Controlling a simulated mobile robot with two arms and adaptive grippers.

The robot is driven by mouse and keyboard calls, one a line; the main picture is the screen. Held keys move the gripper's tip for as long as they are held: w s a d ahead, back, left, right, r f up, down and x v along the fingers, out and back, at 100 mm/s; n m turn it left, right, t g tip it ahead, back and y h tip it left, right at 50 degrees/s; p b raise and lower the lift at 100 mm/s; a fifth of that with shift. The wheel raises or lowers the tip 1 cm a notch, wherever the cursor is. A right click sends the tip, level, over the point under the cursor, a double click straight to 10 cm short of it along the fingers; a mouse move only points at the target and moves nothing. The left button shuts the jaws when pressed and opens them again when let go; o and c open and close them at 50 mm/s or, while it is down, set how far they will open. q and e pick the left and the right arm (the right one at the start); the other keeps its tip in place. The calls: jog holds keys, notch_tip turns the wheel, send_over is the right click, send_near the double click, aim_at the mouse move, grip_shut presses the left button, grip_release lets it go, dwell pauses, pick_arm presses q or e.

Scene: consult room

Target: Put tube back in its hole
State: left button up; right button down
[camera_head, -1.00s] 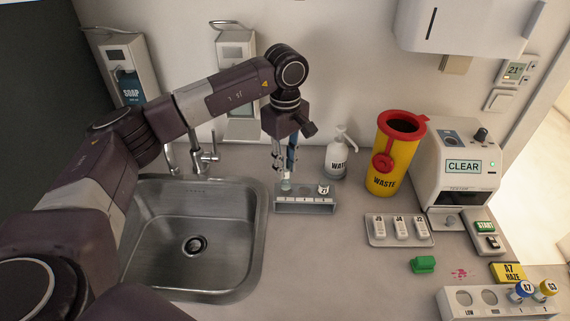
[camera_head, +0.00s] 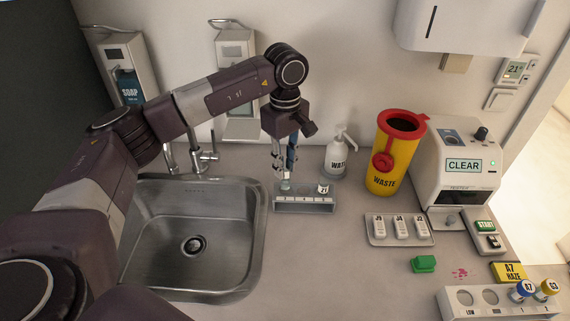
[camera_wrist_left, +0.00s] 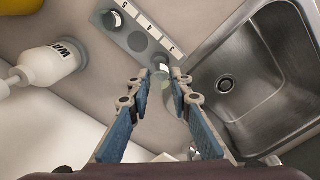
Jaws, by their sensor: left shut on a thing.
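My left gripper (camera_head: 284,182) is over the left part of a small grey tube rack (camera_head: 305,208) behind the sink's right edge. It is shut on a pale, see-through tube (camera_wrist_left: 162,80), seen nearly end-on between the fingertips in the left wrist view. The tube is at the rack's near end in that view; whether its lower end is inside a hole cannot be told. Another tube with a white, labelled cap (camera_head: 323,188) stands at the rack's right end. My right gripper is out of view.
The steel sink (camera_head: 255,240) lies left of the rack. A white pump bottle (camera_head: 337,160) and yellow waste bin (camera_head: 393,160) stand behind and right. A tray of labelled items (camera_head: 400,241), a green block (camera_head: 423,264) and a white machine (camera_head: 455,150) are further right.

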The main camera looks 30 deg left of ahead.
pick_arm(q)
jog(key=shift+f, duration=0.1)
jog(key=shift+f+b, duration=1.75)
jog(key=shift+f, duration=0.6)
jog(key=o, duration=1)
jog(key=shift+o, duration=0.2)
jog(key=shift+r, duration=0.1)
notch_tip(320, 180, up, 12)
